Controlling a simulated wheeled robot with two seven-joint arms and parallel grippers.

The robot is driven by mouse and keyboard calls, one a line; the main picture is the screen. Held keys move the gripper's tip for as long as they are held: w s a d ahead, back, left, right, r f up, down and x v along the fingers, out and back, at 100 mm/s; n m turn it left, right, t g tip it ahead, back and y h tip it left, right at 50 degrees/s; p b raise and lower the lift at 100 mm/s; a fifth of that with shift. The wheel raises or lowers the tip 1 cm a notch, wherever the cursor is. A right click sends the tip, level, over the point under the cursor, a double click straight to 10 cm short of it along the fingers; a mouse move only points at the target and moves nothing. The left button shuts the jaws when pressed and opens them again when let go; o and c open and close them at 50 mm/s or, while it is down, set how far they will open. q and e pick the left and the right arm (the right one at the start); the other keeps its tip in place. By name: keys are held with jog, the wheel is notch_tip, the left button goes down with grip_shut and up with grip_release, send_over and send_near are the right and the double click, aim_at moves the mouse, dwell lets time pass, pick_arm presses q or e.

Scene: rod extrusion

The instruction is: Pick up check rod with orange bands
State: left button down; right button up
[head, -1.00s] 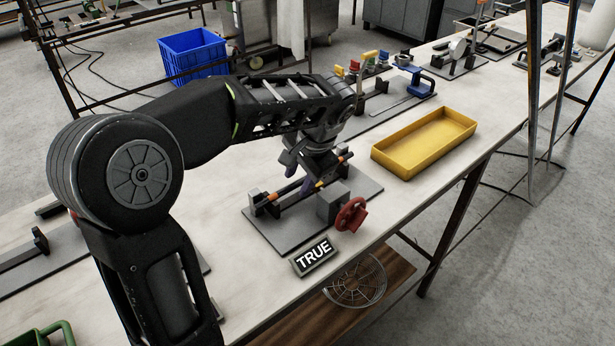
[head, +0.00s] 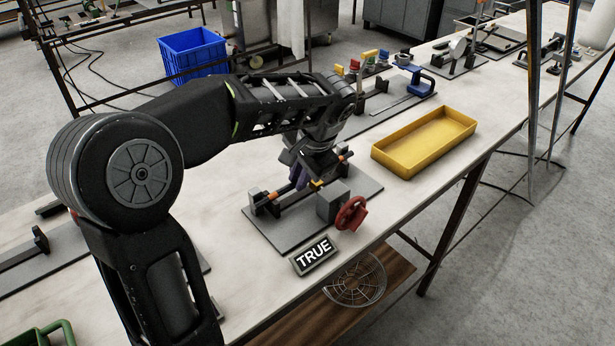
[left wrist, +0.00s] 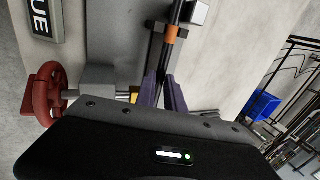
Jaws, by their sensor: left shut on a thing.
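The check rod with orange bands is a dark rod; one orange band (head: 272,196) shows near the left post of its grey fixture (head: 285,235), another near the right. The rod appears to lie across the posts. My left gripper (head: 299,178) reaches down over the fixture, its purple fingers shut on the rod between the bands. In the left wrist view, the fingers (left wrist: 163,92) meet around the rod, and an orange band (left wrist: 171,35) shows beyond them by a dark post. The gripped stretch is partly hidden. My right gripper is out of view.
A red handwheel (head: 351,214) and grey block stand at the fixture's front. A "TRUE" sign (head: 314,255) lies by the table edge. A yellow tray (head: 424,142) sits to the right, with bare table around it. Other fixtures stand behind.

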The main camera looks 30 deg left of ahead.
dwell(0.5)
pick_arm(q)
notch_tip(320, 180, up, 10)
jog(key=p, duration=0.1)
jog(key=shift+p, duration=0.3)
dwell(0.6)
